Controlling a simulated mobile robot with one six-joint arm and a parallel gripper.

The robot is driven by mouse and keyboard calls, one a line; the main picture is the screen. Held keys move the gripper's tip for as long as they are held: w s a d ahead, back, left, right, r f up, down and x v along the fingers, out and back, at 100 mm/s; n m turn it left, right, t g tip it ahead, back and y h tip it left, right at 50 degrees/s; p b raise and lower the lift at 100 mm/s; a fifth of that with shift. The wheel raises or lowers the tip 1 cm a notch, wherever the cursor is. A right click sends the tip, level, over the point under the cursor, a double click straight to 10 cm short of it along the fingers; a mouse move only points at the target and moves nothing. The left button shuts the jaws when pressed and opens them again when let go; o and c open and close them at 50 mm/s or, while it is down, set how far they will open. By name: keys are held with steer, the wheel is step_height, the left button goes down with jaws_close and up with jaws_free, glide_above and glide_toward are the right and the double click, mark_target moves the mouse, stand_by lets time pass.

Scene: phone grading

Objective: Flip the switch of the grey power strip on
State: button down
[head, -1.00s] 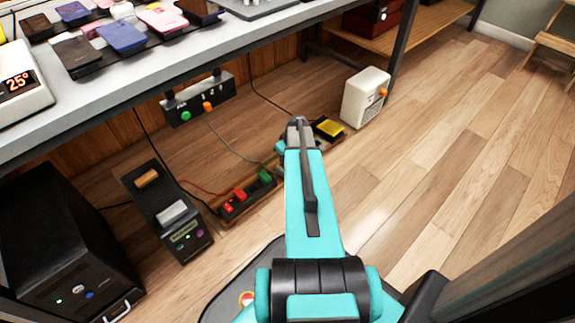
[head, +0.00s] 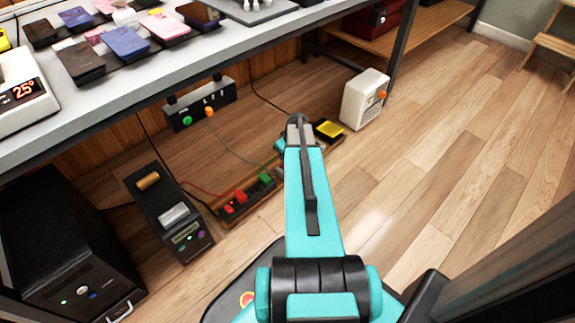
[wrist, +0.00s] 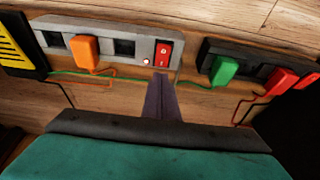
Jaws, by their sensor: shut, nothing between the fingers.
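In the head view my arm hides most of the grey strip, and my gripper (head: 298,122) shows only partly.
A black strip with a green plug (wrist: 224,70) and a red plug (wrist: 278,82) lies right of the grey one. A yellow-and-black block (wrist: 18,45) is at its left. A white box (head: 364,99) stands beyond. The table (head: 130,100) overhangs; open floor lies right.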

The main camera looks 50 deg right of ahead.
step_height(320, 180, up, 4)
steer(key=shift+p, duration=1.25)
